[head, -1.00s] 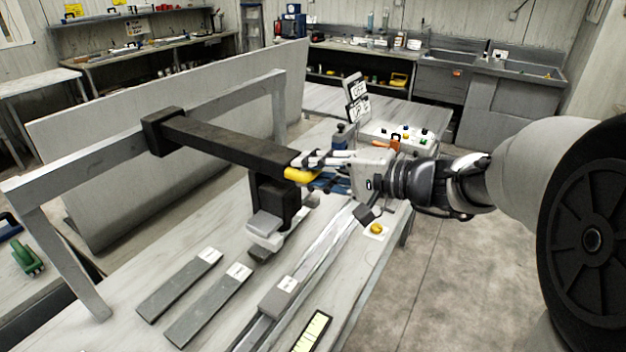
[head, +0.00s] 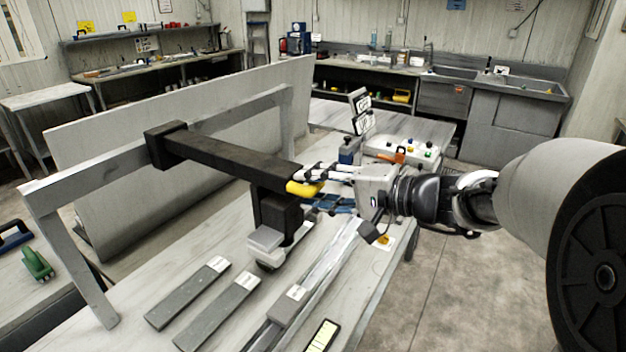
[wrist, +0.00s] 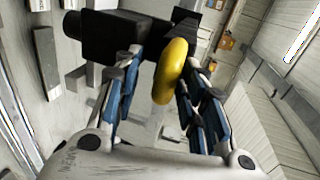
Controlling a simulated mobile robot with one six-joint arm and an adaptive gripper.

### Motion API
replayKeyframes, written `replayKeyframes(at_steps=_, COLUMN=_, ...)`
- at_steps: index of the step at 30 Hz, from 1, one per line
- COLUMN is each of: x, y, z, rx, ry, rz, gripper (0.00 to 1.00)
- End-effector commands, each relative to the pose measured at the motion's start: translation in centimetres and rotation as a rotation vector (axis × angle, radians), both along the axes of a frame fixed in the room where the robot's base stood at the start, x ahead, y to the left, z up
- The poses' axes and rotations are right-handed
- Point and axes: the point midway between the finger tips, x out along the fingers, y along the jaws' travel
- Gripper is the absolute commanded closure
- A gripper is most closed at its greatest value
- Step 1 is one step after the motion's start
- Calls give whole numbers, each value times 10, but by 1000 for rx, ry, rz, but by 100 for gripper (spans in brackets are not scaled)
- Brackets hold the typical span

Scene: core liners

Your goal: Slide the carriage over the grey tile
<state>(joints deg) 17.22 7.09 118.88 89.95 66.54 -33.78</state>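The carriage is a dark bar (head: 225,158) whose collar (head: 165,144) sits on a grey raised rail (head: 95,176). A black block (head: 277,214) with a light grey underside hangs below it. A yellow handle (head: 303,188) is at its near end and shows in the wrist view (wrist: 170,70). My gripper (head: 330,187) has its fingers on either side of the handle. In the wrist view, my gripper (wrist: 160,105) has visible space left of the handle; contact on the right is unclear. Grey tiles (head: 188,294) (head: 219,313) with white labels lie on the bench, left of the hanging block.
A metal track (head: 325,255) with a labelled grey block (head: 287,305) runs along the bench. A yellow gauge strip (head: 322,337) lies in front. A control box (head: 402,149) and signs (head: 361,112) stand behind. A tall grey panel (head: 195,150) stands behind the rail.

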Motion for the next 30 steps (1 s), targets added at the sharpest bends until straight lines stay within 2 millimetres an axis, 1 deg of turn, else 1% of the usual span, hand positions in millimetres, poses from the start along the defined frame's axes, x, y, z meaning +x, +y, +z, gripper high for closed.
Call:
replayKeyframes(at_steps=7, x=0, y=0, z=3, rx=2, ry=-5, rz=1, gripper=62)
replayKeyframes(at_steps=10, x=-3, y=-6, z=6, rx=2, ry=-8, rz=-1, gripper=62)
replayKeyframes(at_steps=14, x=-15, y=-22, z=10, rx=1, ry=-8, rz=-4, gripper=62)
replayKeyframes(at_steps=18, x=-32, y=-47, z=17, rx=2, ry=-7, rz=-6, gripper=62)
replayKeyframes(at_steps=24, x=-55, y=-77, z=25, rx=1, ry=-6, rz=-4, gripper=62)
replayKeyframes(at_steps=27, x=-63, y=-87, z=27, rx=2, ry=-5, rz=-3, gripper=62)
replayKeyframes(at_steps=30, x=-67, y=-92, z=29, rx=1, ry=-4, rz=0, gripper=62)
